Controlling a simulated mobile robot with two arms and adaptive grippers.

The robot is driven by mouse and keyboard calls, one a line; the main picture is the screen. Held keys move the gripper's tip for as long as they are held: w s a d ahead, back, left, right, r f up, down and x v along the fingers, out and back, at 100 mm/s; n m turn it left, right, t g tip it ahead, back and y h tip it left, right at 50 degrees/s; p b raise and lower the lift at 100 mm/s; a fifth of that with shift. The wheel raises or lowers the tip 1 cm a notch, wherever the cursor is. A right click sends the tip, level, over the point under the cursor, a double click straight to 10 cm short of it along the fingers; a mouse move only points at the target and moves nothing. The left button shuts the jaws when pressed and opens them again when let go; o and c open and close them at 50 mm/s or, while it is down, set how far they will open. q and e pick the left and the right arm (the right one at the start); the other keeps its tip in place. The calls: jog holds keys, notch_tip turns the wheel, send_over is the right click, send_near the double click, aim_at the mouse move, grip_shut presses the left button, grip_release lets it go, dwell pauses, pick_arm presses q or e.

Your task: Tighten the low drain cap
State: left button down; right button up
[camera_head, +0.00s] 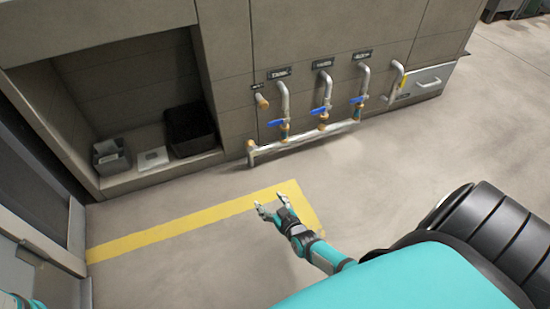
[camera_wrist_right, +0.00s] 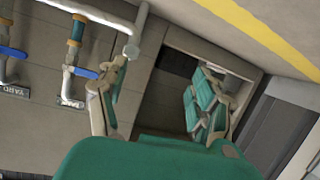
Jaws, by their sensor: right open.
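A pipe manifold (camera_head: 305,135) runs low along the grey wall in the head view. At its left end, a small brass-coloured fitting (camera_head: 250,144) looks like the low drain cap; its tightness cannot be told. In the wrist view the pipe's rounded end (camera_wrist_right: 131,50) shows just beyond one finger; the cap is not clear there. My right gripper (camera_head: 270,202) is open and empty, over the yellow floor line, in front of the manifold and apart from it. Its two spread fingers (camera_wrist_right: 160,70) also show in the wrist view. My left gripper is out of view.
Blue-handled valves (camera_head: 320,110) stand on risers above the manifold, under dark labels. A capped stub (camera_head: 262,101) projects from the wall at left. An alcove holds a grey box (camera_head: 111,157) and a black bin (camera_head: 190,129). The floor (camera_head: 190,265) around my right gripper is clear.

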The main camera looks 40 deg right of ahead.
jog(key=s+a+r+g+p, duration=0.1)
jog(key=s+a+g+p, duration=0.1)
jog(key=s+p, duration=0.4)
jog(key=shift+s+a+r+n+g+y+p, duration=0.15)
jog(key=shift+a+r+n+g+y+p, duration=0.2)
jog(key=shift+p, duration=0.3)
jog(key=shift+r, duration=0.1)
